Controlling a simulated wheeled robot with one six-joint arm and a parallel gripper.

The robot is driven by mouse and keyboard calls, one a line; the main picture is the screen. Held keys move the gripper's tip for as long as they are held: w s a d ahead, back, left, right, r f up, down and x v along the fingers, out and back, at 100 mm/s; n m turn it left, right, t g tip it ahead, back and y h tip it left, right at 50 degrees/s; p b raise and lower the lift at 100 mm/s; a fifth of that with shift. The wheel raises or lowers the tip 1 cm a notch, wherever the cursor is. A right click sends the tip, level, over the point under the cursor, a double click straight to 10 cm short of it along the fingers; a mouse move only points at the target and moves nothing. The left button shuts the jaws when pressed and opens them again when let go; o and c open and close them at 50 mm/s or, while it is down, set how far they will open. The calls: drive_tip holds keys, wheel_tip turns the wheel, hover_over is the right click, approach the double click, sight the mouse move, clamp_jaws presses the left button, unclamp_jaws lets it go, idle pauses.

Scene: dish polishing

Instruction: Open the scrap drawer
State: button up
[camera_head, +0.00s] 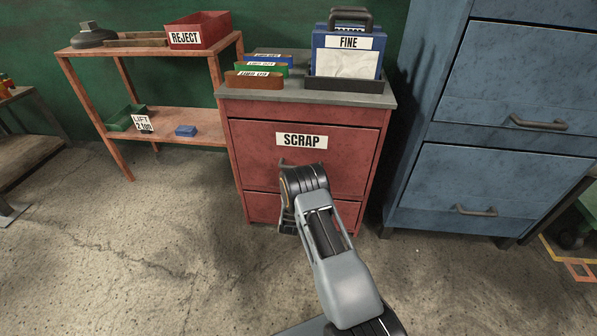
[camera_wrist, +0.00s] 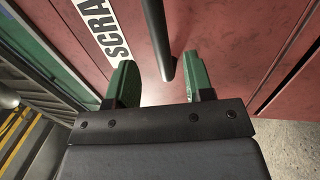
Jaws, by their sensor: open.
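The scrap drawer (camera_head: 349,153) is the large red upper front of the red cabinet, marked by a white SCRAP label (camera_head: 301,141). It looks shut, flush with the cabinet. In the wrist view the red drawer front (camera_wrist: 225,40) fills most of the picture, with part of the label (camera_wrist: 105,30). My gripper (camera_wrist: 163,84) is open, its two green fingers pointing toward the drawer front. The dark bar handle (camera_wrist: 157,35) runs down from the top, its lower end between the fingers; contact cannot be told. In the head view my wrist hides the fingers and most of the handle.
A second red drawer (camera_head: 262,207) lies below. The cabinet top (camera_head: 388,101) carries a blue FINE box (camera_head: 347,62) and several coloured holders. A blue cabinet (camera_head: 455,180) stands close on the right, a rust-red shelf (camera_head: 190,128) on the left. The concrete floor (camera_head: 150,250) in front is clear.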

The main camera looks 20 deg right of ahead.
drive_tip(key=shift+b+x, duration=0.7)
drive_tip(key=shift+x, duration=2.8)
drive_tip(key=shift+c, duration=0.2)
clamp_jaws()
